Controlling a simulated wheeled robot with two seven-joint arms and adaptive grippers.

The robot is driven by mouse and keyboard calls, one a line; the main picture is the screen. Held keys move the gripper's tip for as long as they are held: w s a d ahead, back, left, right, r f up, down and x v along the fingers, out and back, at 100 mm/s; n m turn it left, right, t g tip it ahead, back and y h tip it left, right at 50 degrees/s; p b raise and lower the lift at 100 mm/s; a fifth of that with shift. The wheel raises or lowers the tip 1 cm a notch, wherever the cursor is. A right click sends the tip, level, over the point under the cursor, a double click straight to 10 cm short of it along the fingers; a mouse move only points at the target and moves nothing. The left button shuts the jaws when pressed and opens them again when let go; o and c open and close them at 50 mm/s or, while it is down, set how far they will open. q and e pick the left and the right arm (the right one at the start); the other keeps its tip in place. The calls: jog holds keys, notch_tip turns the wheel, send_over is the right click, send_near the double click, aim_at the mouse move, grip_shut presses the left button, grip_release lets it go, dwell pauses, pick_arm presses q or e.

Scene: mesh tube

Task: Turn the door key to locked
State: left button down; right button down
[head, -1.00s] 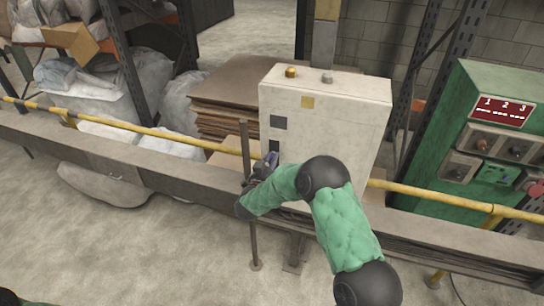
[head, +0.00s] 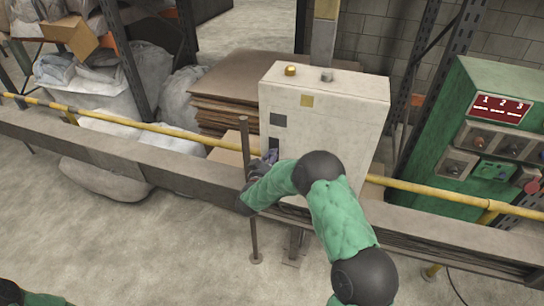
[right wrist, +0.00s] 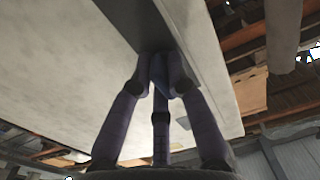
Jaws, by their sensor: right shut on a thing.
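The pale control box (head: 345,125) stands behind the rail, with dark square plates on the left of its front. My right gripper (head: 271,156) reaches up to the lower dark plate (head: 274,143). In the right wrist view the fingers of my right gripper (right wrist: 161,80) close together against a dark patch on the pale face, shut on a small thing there. This is where the door key sits, but fingers and shadow hide it, so its turn angle cannot be read. Only a piece of my left arm shows at the bottom left; its gripper is out of view.
A thin upright post (head: 252,225) stands just left of my right wrist. A green cabinet (head: 455,190) is at the right, and stacked brown sheets (head: 225,95) lie behind.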

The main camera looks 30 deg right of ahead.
jog(key=shift+f, duration=0.1)
jog(key=c, duration=1.2)
grip_release()
jog(key=shift+a, duration=0.1)
jog(key=v, duration=1.2)
